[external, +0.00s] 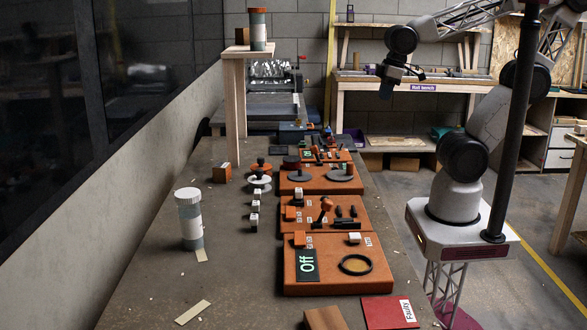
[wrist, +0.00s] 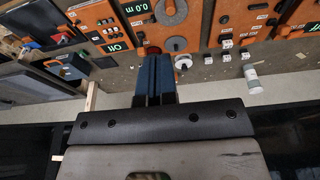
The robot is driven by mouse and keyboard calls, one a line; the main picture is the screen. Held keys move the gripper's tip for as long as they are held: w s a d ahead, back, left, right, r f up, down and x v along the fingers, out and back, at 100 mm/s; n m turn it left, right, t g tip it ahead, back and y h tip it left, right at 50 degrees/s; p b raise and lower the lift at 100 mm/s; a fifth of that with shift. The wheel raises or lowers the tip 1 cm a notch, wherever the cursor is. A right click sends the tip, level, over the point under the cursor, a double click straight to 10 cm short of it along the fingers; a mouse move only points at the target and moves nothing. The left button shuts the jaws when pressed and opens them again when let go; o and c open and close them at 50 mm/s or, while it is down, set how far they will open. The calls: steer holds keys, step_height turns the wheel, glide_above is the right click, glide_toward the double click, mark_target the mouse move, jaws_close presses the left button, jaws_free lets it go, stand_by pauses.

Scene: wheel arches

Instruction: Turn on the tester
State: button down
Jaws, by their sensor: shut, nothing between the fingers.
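Several orange control boxes stand in a row on the long bench; I cannot tell which is the tester. In the wrist view, one display (wrist: 115,47) reads "Off" upside down and another (wrist: 134,8) shows a number. My gripper (external: 386,90) is raised right of the bench, apart from the boxes; its blue fingers (wrist: 153,72) are shut and empty.
A white-lidded bottle (external: 190,222) stands on the bench's left side. A wooden stand (external: 233,100) carries another bottle (external: 258,30). A red "Faulty" card (external: 390,312) lies at the front. A black post (external: 510,120) stands by my arm.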

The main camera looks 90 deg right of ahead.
steer(key=w+a+n+h, duration=0.1)
steer(key=w+a+n, duration=0.2)
steer(key=w, duration=0.3)
steer(key=w+a+n+h, duration=0.2)
steer(key=w+a+n, duration=0.15)
steer(key=w, duration=0.25)
steer(key=n+t+h, duration=0.2)
steer(key=n+t, duration=0.4)
steer(key=n, duration=1.1)
glide_above(301, 234)
steer(key=a, duration=0.2)
step_height(301, 234, down, 13)
steer(key=shift+d, duration=0.1)
steer(key=shift+f+h, duration=0.2)
steer(key=shift+h, duration=0.1)
steer(key=shift+d+f, duration=0.3)
steer(key=shift+f, duration=1.1)
steer(key=shift+d+f, duration=0.35)
steer(key=shift+f, duration=1)
steer(key=shift+d+f, duration=0.3)
steer(key=shift+f, duration=1.1)
